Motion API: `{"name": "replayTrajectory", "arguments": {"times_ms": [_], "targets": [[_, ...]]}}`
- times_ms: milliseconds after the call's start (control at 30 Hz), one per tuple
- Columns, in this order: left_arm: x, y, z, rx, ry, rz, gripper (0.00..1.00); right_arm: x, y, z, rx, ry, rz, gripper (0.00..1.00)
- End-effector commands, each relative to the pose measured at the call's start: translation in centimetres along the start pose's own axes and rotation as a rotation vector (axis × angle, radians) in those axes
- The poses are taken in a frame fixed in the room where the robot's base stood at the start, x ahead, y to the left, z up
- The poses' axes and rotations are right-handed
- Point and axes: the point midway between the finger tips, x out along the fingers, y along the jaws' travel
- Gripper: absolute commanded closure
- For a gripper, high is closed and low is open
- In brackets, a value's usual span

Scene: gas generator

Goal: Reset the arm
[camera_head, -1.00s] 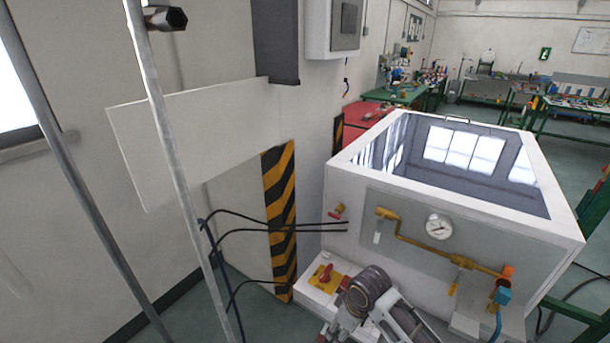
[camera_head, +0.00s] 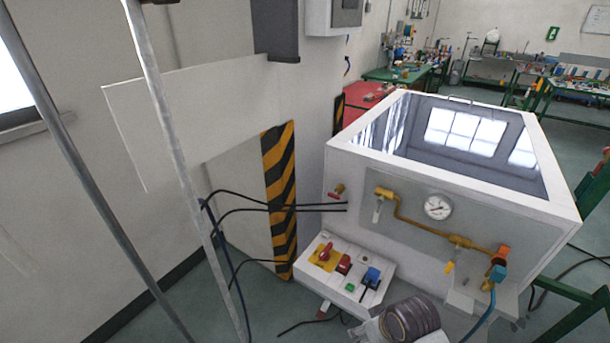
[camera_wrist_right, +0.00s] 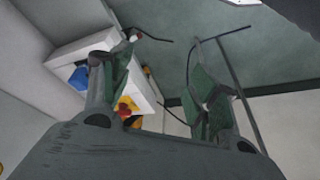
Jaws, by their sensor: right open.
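My right arm (camera_head: 408,318) shows at the bottom edge of the head view, in front of the generator's control box (camera_head: 318,278). Its fingers cannot be made out there. In the right wrist view my right gripper (camera_wrist_right: 158,85) is open, with its two green-grey fingers apart and nothing between them that it holds. The white control box (camera_wrist_right: 72,52) appears behind and beside the left finger in that view. The box carries a red switch on a yellow plate (camera_head: 324,254), a green button and a blue part (camera_head: 371,276). My left gripper is out of view.
The white generator housing (camera_head: 345,185) with a gauge (camera_head: 438,207) and brass pipe (camera_head: 405,232) stands at right. Black cables (camera_head: 240,210) run at its left. Two metal poles (camera_head: 165,120) cross the left side. Green floor shows below the striped post (camera_head: 280,200).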

Motion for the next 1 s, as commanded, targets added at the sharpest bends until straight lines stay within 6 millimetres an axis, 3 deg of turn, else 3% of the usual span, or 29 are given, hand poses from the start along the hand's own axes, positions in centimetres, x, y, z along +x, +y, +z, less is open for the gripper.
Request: {"name": "replayTrajectory", "arguments": {"times_ms": [200,767,1000], "targets": [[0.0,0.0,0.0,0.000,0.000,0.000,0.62,-1.2,1.5,2.5,0.087,0.000,0.048,0.40],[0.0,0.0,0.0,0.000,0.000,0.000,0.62,-3.1,3.7,5.7,0.186,-0.006,0.123,0.40],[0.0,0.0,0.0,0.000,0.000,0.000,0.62,-1.1,3.9,5.8,0.187,-0.013,0.123,0.40]]}}
